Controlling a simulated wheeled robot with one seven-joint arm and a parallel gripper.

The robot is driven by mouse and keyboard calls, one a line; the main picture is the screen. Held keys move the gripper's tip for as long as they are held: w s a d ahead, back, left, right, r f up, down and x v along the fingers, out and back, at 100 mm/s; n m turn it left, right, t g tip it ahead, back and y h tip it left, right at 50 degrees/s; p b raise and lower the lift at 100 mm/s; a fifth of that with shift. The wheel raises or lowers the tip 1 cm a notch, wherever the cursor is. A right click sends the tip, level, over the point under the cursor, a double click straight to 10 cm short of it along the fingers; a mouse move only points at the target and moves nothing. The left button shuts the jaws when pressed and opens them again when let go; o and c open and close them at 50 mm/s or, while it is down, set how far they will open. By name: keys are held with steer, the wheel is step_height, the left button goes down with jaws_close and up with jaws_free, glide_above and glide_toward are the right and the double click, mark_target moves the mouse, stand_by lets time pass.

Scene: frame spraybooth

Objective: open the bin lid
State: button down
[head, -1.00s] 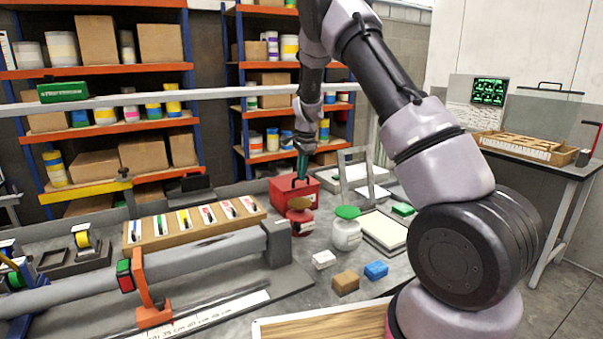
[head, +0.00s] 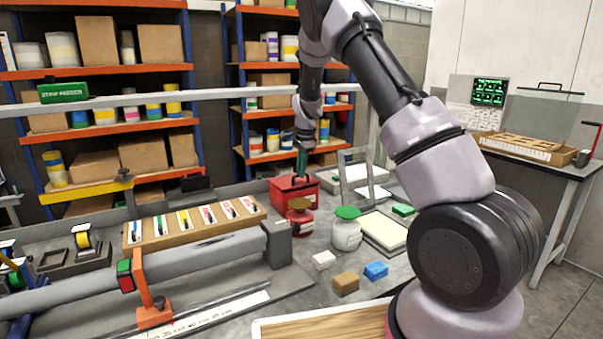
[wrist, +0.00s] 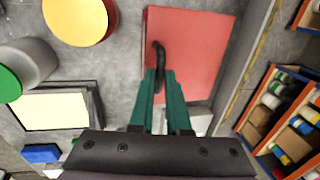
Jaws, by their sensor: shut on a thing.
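The red bin (head: 286,193) stands on the grey bench at the back middle in the head view. Its flat red lid (wrist: 195,45) fills the top middle of the wrist view, with a black arched handle (wrist: 159,62) on it. The lid looks down on the bin, but its far edge is hard to judge. My gripper (head: 301,176) points down over the bin. In the wrist view its green fingers (wrist: 160,80) are shut on the handle, partly hiding it.
A tray of colored strips (head: 195,222) lies to the left. Shelves (head: 290,100) rise behind.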

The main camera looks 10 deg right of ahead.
steer(key=shift+w+a+r, duration=0.1)
steer(key=shift+w+r, duration=0.25)
steer(key=shift+r, duration=0.2)
steer(key=w+a+r, duration=0.2)
steer(key=w+r, duration=0.3)
steer(key=w, duration=0.2)
steer(key=shift+w+a, duration=0.15)
steer(key=shift+a, duration=0.15)
steer(key=shift+r, duration=0.1)
steer(key=c, duration=0.9)
jaws_free()
steer(key=shift+w, duration=0.1)
steer(key=shift+r, duration=0.1)
